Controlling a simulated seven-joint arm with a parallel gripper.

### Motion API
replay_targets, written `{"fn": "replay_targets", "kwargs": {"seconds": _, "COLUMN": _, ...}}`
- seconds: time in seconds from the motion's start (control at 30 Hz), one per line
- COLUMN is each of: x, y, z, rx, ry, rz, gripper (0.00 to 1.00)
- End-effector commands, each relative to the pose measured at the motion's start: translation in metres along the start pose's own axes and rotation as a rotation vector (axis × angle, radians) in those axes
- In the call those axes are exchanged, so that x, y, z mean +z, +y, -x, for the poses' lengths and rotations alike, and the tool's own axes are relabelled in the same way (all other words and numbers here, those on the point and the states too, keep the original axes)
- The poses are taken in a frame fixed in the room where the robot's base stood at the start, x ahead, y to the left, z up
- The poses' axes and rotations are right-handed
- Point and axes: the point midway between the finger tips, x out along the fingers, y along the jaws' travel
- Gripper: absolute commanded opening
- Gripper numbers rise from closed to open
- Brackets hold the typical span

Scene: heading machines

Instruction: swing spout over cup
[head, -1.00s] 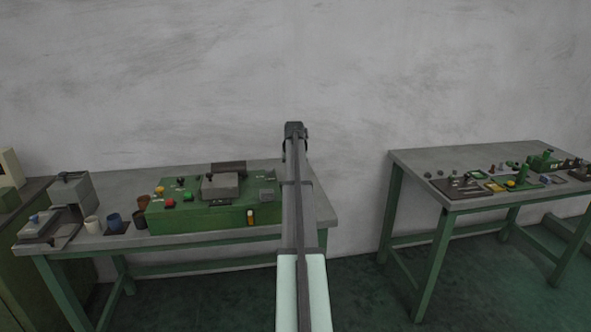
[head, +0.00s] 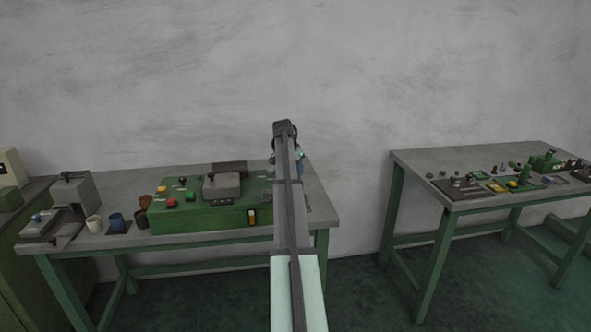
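Several cups stand on the left bench: a white cup (head: 93,223), a blue cup (head: 117,221) on a dark mat, and brown cups (head: 145,202) beside it. A green machine (head: 195,220) with coloured buttons and a grey block on top stands to their right. I cannot make out which part is the spout. My arm reaches forward over the right end of this bench. My gripper (head: 286,132) is at its far end, small and dark, well right of the cups. Its fingers are too small and hidden to read.
A grey lidded box (head: 72,190) and a low grey device (head: 48,228) stand left of the cups. A second table (head: 420,163) on the right holds many small parts. A wall closes the back. The gap between the tables is clear.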

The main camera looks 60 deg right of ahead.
Motion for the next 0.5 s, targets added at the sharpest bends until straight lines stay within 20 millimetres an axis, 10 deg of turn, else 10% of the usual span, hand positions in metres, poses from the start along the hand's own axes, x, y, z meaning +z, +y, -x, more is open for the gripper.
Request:
{"fn": "replay_targets", "kwargs": {"seconds": 0.4, "x": -0.0002, "y": 0.0002, "z": -0.0003, "rx": 0.003, "ry": 0.0, "rz": -0.009, "gripper": 0.0}}
{"fn": "replay_targets", "kwargs": {"seconds": 0.43, "x": -0.0002, "y": 0.0002, "z": -0.0003, "rx": 0.003, "ry": 0.0, "rz": -0.009, "gripper": 0.34}}
{"fn": "replay_targets", "kwargs": {"seconds": 0.5, "x": -0.0001, "y": 0.0002, "z": -0.0003, "rx": 0.003, "ry": 0.0, "rz": -0.009, "gripper": 0.41}}
